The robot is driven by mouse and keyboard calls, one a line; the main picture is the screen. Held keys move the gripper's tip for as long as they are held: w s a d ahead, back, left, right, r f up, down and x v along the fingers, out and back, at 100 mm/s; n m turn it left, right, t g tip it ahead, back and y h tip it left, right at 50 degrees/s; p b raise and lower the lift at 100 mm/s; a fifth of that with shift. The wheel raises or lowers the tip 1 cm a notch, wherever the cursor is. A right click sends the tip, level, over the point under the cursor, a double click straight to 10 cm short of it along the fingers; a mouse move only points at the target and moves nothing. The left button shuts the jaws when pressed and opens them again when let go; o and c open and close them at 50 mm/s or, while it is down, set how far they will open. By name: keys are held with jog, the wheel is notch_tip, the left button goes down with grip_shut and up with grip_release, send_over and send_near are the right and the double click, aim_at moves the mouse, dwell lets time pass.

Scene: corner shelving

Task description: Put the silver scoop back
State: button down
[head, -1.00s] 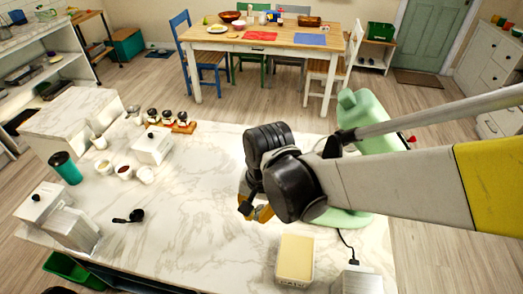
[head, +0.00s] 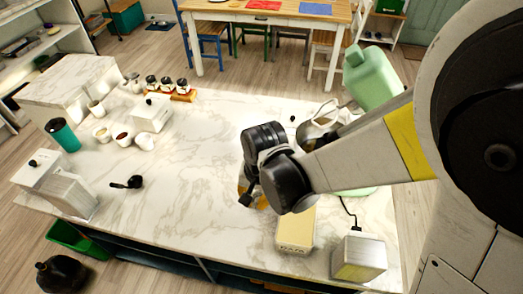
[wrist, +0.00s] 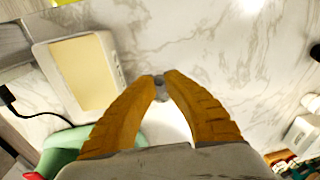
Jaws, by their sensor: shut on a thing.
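My gripper (head: 248,197) is over the right half of the marble counter (head: 185,215), beside a cream-topped box. In the wrist view its two orange fingers (wrist: 160,88) come close together on a small grey, silvery thing (wrist: 160,90), which looks like the silver scoop. Only a bit of it shows between the fingertips; the rest is hidden, and I cannot tell its tilt. A bright white patch lies behind it between the fingers. In the head view my wrist hides the held thing.
The cream-topped box (head: 296,228) and a metal box (head: 358,258) stand at the front right. A green machine (head: 370,78) stands behind my arm. Jars (head: 168,88), cups (head: 122,135), a teal tumbler (head: 62,135) and a black scoop (head: 128,183) are on the left. The counter's middle is clear.

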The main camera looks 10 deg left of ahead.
jog(key=shift+f, duration=0.2)
jog(key=c, duration=1.6)
grip_release()
jog(key=shift+o, duration=0.2)
jog(key=shift+r, duration=0.1)
notch_tip(320, 180, up, 12)
jog(key=d+p, duration=0.1)
jog(key=p, duration=0.3)
jog(key=d+r+t, duration=0.3)
jog(key=d+r, duration=0.2)
jog(key=d, duration=0.7)
jog(key=s+d+r+t+h, duration=0.1)
jog(key=d+r+t, duration=0.2)
jog(key=d, duration=1)
notch_tip(320, 180, up, 3)
jog(key=shift+s+f+t, duration=0.1)
jog(key=shift+s+t, duration=0.15)
jog(key=shift+t, duration=0.15)
